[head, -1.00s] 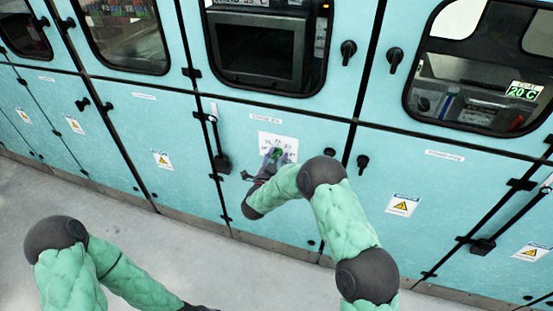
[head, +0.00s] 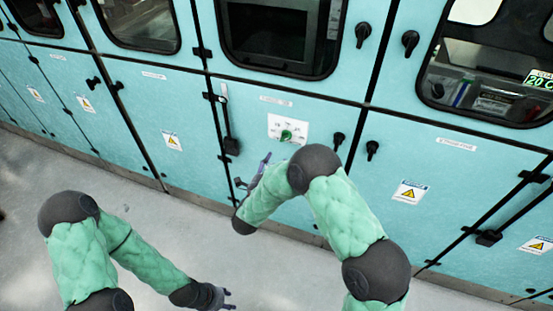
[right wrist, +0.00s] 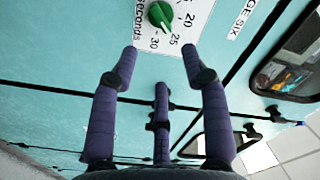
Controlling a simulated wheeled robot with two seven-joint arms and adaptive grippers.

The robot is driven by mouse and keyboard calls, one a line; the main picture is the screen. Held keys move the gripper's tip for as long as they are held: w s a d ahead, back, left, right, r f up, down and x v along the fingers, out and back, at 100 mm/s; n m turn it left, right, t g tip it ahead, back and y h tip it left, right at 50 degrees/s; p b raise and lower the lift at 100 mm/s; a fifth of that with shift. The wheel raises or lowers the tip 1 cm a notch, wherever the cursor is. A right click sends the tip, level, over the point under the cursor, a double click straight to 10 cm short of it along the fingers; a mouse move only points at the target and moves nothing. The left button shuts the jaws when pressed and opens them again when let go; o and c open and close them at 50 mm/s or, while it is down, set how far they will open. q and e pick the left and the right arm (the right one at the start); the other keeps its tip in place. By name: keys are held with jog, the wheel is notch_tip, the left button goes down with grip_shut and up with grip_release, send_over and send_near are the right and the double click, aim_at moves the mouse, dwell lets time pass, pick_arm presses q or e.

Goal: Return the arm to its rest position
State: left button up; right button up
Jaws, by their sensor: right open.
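My right gripper (head: 262,168) is in front of the lower teal cabinet door, below and left of a white dial plate (head: 301,129). Its fingers are spread and empty in the right wrist view (right wrist: 161,54). A green knob (head: 286,135) sits on the plate, apart from the fingers. In the right wrist view the knob (right wrist: 160,14) is at the top edge, with 20, 25, 30 and "seconds" printed near it. My left gripper (head: 228,298) is low over the floor at the bottom of the head view, its small fingers apart and empty.
A row of teal cabinets (head: 400,160) with windows, black handles (head: 363,35) and yellow warning labels (head: 409,192) fills the view. A black latch (head: 231,146) sticks out left of the dial plate. The grey floor (head: 150,215) in front is clear.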

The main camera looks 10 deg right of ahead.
dwell(0.5)
jog(key=s+a+f+n+g+y, duration=0.1)
jog(key=s+f+n+g+y, duration=0.3)
jog(key=f, duration=0.6)
jog(key=s+f+n+g+y, duration=0.2)
jog(key=s+f+n+y, duration=0.25)
jog(key=f, duration=0.55)
jog(key=s+a+f+n+g+y, duration=0.1)
jog(key=s+f+g, duration=0.1)
jog(key=s, duration=0.6)
jog(key=s+a+f+n+g+y, duration=0.1)
jog(key=s+f+n+g+y, duration=0.1)
jog(key=s, duration=0.6)
jog(key=s+a+f+n+g+y, duration=0.1)
jog(key=s+g, duration=0.3)
jog(key=s, duration=0.4)
jog(key=shift+a+f+n+g+y, duration=0.3)
jog(key=shift+f+n+y, duration=0.15)
jog(key=shift+f+y, duration=0.3)
jog(key=shift+w, duration=0.1)
jog(key=shift+c, duration=0.7)
jog(key=shift+d, duration=0.15)
